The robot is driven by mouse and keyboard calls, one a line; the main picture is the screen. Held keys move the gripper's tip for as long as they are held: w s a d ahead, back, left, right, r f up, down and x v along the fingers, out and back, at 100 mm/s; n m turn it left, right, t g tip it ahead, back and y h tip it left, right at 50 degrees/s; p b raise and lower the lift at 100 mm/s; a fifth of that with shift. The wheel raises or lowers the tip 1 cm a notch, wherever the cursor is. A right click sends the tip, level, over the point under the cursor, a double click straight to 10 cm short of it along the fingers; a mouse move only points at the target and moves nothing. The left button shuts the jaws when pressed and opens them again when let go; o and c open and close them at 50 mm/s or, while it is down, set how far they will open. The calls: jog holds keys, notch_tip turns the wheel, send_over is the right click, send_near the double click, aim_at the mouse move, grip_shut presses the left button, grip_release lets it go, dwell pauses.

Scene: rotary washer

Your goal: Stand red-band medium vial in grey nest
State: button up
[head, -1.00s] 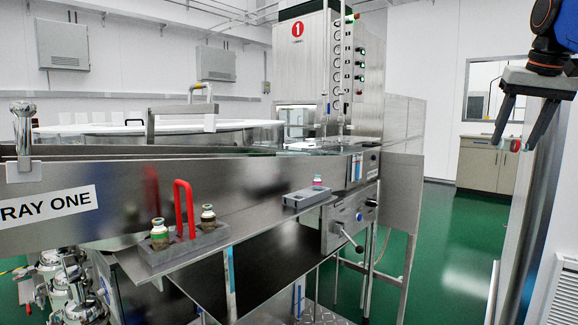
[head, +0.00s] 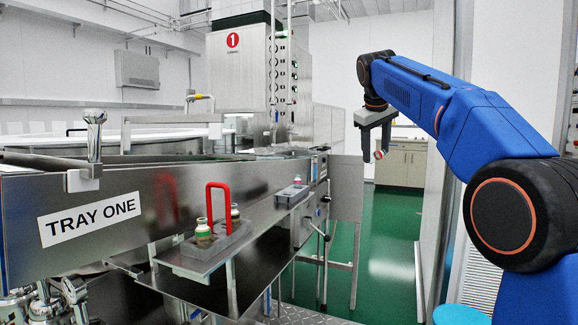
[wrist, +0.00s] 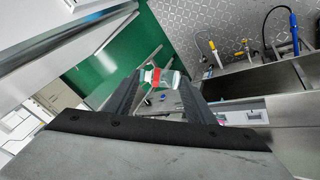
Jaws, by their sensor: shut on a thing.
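My gripper (head: 374,153) is raised in the air at the right of the head view, fingers pointing down. It is shut on a small vial (head: 380,154) with a red band. In the wrist view the same vial (wrist: 156,78) lies crosswise between the fingertips, clear glass with the red band around it. A small grey nest (head: 287,198) sits on the steel ledge, left of and below my gripper and well apart from it. A small vial with a pale top (head: 297,181) shows at the nest; whether it stands in it or behind it I cannot tell.
A grey carrier (head: 222,247) with a red handle (head: 208,207) stands nearer on the ledge and holds two vials (head: 203,232). The steel wall marked TRAY ONE (head: 92,220) runs behind the ledge. Green floor (head: 385,245) lies open below my gripper.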

jog(key=w+a+f+n+t+y, duration=0.1)
jog(key=a+n+t+y, duration=0.3)
jog(key=a+n, duration=0.4)
jog(key=w+a+f+n+t+y, duration=0.2)
jog(key=a+n+t, duration=0.3)
jog(key=a, duration=0.7)
jog(key=shift+a+f+n+y, duration=0.15)
jog(key=shift+f+n+y, duration=0.1)
jog(key=shift+n+y, duration=0.9)
jog(key=shift+a+f+n+t, duration=0.1)
jog(key=shift+a+n+t, duration=0.2)
jog(key=shift+a+n, duration=0.05)
